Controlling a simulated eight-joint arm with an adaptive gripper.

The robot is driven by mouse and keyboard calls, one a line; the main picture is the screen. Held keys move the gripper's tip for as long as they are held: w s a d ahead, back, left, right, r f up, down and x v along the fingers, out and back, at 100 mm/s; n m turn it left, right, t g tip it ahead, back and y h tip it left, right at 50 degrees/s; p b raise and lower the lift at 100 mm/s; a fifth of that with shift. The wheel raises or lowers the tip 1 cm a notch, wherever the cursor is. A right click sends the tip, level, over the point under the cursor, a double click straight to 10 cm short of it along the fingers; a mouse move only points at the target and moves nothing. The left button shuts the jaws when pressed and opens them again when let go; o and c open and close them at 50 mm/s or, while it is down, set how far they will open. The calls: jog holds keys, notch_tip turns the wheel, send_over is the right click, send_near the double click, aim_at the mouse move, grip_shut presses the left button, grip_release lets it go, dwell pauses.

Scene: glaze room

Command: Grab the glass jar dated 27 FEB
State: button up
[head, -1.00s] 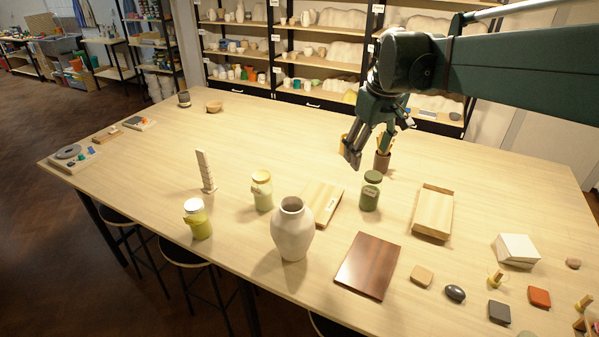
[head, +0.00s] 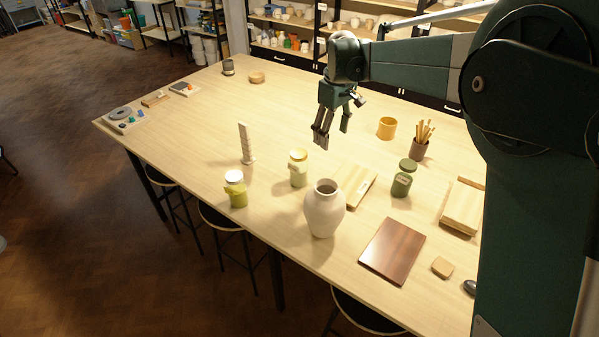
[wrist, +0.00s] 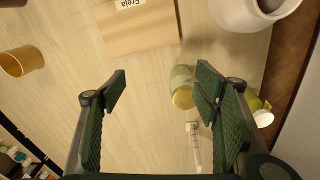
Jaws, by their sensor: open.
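Three lidded glass jars stand on the table. One with a white lid (head: 237,194) holds yellow-green stuff; one with a yellow lid (head: 298,172) looks pale green; one with a dark green lid (head: 402,183) is green. Their tags are too small or turned to read any date. My gripper (head: 332,134) is open and empty, raised above the table behind the yellow-lidded jar. In the wrist view the yellow-lidded jar (wrist: 181,85) shows between my fingers, nearer the right one, well below them. The white-lidded jar (wrist: 262,117) is partly hidden behind the right finger.
A pale vase (head: 323,215) stands close to the jars. A wooden board (head: 357,186) labelled "Freja" lies beside it. A white upright piece (head: 246,145), a yellow cup (head: 387,127), a pot of tools (head: 419,149) and a dark board (head: 392,250) are around.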

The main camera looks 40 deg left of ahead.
jog(key=n+p, duration=0.2)
jog(key=p, duration=0.1)
send_over(299, 152)
jog(key=shift+g+h, duration=0.3)
jog(key=shift+g, duration=0.1)
notch_tip(299, 152, down, 6)
jog(key=shift+d+f, duration=0.1)
notch_tip(299, 152, down, 5)
jog(key=shift+r, duration=0.1)
jog(key=shift+s+f, duration=0.1)
jog(key=shift+f, duration=0.15)
jog(key=shift+f, duration=1.3)
jog(key=shift+s+f+p, duration=0.15)
jog(key=shift+f+p, duration=0.15)
jog(key=shift+f, duration=2.3)
jog(key=c, duration=1.4)
